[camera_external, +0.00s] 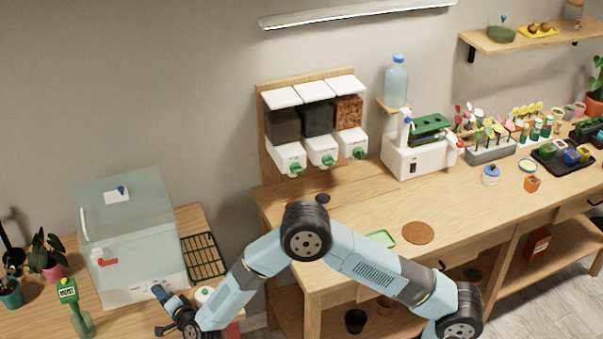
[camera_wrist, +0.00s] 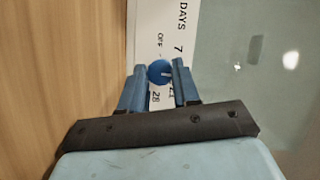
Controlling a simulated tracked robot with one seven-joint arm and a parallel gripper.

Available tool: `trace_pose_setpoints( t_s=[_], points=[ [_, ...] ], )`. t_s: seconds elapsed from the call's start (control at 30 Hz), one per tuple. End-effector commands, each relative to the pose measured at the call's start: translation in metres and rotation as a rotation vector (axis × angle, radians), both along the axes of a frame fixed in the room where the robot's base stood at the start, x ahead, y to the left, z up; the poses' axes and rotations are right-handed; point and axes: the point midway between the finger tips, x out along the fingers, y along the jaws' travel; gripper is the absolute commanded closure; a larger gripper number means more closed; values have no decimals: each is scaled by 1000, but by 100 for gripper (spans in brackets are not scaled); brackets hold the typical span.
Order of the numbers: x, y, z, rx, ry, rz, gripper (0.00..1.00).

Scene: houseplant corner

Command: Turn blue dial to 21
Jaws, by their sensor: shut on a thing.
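The blue dial (camera_wrist: 159,72) is on a white panel (camera_wrist: 149,30) printed DAYS, OFF, 7, 21 and 28. My gripper (camera_wrist: 159,76) is shut on the dial, one finger on each side. A small pale mark shows on the right part of the dial; its exact setting is hard to read. The 21 is partly beside my right finger, and the space between 7 and 21 is hidden behind that finger. In the camera_external view my gripper (camera_external: 158,311) is at the front of the clear box's white base (camera_external: 125,293); the dial is hidden there.
The clear box (camera_external: 130,225) with a red handle stands on the left table. A green-topped bottle (camera_external: 80,312) is left of my gripper. A dark green tray (camera_external: 203,256) and a small white pot with a green knob (camera_external: 204,294) are to the right.

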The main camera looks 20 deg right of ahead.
Motion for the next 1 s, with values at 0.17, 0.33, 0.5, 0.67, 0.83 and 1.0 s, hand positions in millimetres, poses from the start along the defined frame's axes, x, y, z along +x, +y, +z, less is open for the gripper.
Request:
trace_pose_setpoints(
  t_s=[0.17, 0.33, 0.5, 0.67, 0.83, 1.0],
  points=[
    [-1, -3, -7, -9, 8, -2, 63],
    [-1, -2, -5, -7, 6, -1, 47],
    [0, -1, -3, -5, 3, -1, 44],
    [-2, -2, -2, -4, 2, -1, 44],
    [-18, -8, 1, -4, 3, 0, 44],
    [-48, -19, 4, -5, 4, 2, 44]
  ],
)
